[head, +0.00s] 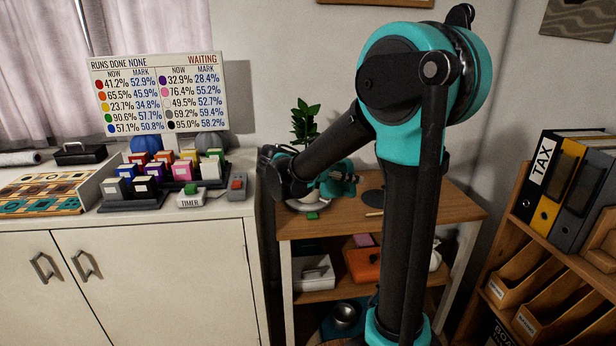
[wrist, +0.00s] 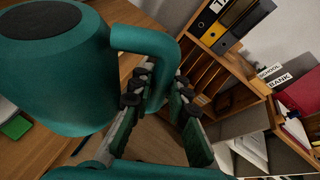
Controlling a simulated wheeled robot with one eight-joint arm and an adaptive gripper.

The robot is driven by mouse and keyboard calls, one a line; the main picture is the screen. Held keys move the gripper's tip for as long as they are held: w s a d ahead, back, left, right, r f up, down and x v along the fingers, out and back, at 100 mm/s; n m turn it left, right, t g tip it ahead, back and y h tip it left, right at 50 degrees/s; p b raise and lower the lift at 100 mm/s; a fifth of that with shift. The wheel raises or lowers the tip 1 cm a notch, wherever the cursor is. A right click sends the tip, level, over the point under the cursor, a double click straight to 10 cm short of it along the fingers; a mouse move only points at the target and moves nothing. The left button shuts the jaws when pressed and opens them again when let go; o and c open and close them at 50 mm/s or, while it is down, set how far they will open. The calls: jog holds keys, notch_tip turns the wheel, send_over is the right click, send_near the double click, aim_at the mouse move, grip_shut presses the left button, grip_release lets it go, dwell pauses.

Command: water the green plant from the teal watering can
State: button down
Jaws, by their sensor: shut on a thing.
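The teal watering can (wrist: 60,75) fills the upper left of the wrist view, its dark round top facing the camera. My gripper (wrist: 162,92) is shut on the can's handle, with fingers on both sides of it. The can's spout is not visible there. In the head view my gripper (head: 338,182) is above the wooden stand, and I cannot clearly separate the can from my arm's teal parts. The green plant (head: 305,122) stands upright at the back left of the stand, its lower part hidden behind my arm. A pale rounded dish or pot edge (head: 300,204) shows below.
The wooden stand (head: 440,206) holds a small green block (head: 312,215) and a dark disc (head: 372,198). A white cabinet (head: 150,260) with coloured blocks and a display board (head: 158,95) is at left. A binder shelf (head: 520,220) is at right.

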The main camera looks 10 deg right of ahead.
aim_at(352, 167)
jog(key=shift+r, duration=0.6)
dwell(0.6)
jog(key=shift+w+r+n, duration=0.1)
jog(key=shift+r+n, duration=0.3)
jog(key=shift+r, duration=0.2)
jog(key=shift+w+r, duration=0.1)
jog(key=shift+r, duration=0.45)
jog(key=shift+g, duration=0.3)
jog(key=shift+w+a+r+n+h, duration=0.1)
jog(key=shift+r+n+h, duration=0.2)
jog(key=shift+r, duration=0.3)
dwell(0.5)
